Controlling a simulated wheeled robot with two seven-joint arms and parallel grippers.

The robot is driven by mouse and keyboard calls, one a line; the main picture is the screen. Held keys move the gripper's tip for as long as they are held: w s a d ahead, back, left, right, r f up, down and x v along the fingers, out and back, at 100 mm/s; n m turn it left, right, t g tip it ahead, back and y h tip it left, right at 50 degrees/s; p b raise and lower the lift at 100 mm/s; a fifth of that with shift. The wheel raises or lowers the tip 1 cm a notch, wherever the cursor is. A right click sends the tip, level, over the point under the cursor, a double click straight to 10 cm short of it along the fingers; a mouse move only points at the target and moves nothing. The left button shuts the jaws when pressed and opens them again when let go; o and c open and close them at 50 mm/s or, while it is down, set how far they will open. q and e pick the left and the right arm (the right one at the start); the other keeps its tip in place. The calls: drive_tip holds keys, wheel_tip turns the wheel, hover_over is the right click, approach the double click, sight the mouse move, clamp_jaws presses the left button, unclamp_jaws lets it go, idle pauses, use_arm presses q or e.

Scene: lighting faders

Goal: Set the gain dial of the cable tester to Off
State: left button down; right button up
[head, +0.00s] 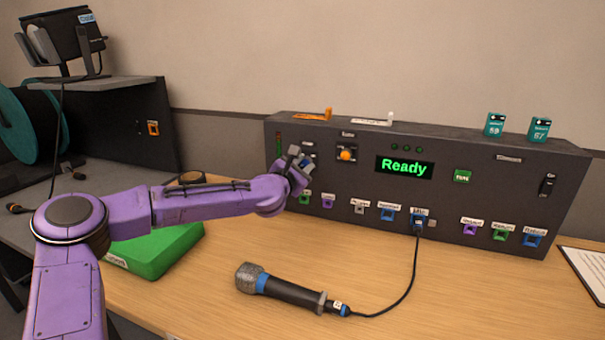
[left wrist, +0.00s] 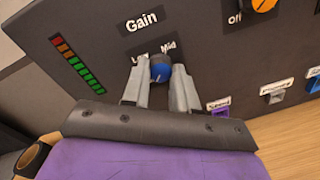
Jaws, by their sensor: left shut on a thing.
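The cable tester (head: 455,160) is a long dark panel with a green "Ready" display, standing at the back of the wooden table. Its gain dial (left wrist: 160,69) is a blue knob under the "Gain" label in the left wrist view. A "Mid" label and a partly covered label starting with "L" show above the knob. My left gripper (head: 299,160) reaches the panel's left end; in the left wrist view (left wrist: 160,80) its two grey fingers are shut on the dial, one on each side. The fingers hide the dial's lower surroundings, and I cannot tell its exact setting. In the head view the gripper hides the dial.
An orange knob (head: 346,155) sits right of the gripper. Coloured sockets line the panel's lower edge, with a cable from a microphone (head: 285,288) plugged into one. A green box (head: 155,250) lies under my left arm.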

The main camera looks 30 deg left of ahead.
idle(0.4)
use_arm(q)
drive_tip(key=c, duration=0.9)
unclamp_jaws()
drive_tip(key=s, duration=0.3)
drive_tip(key=s+d, duration=0.1)
drive_tip(key=s, duration=0.6)
drive_tip(key=shift+s+d+r, duration=0.1)
drive_tip(key=shift+s+d, duration=0.05)
drive_tip(key=shift+d, duration=0.25)
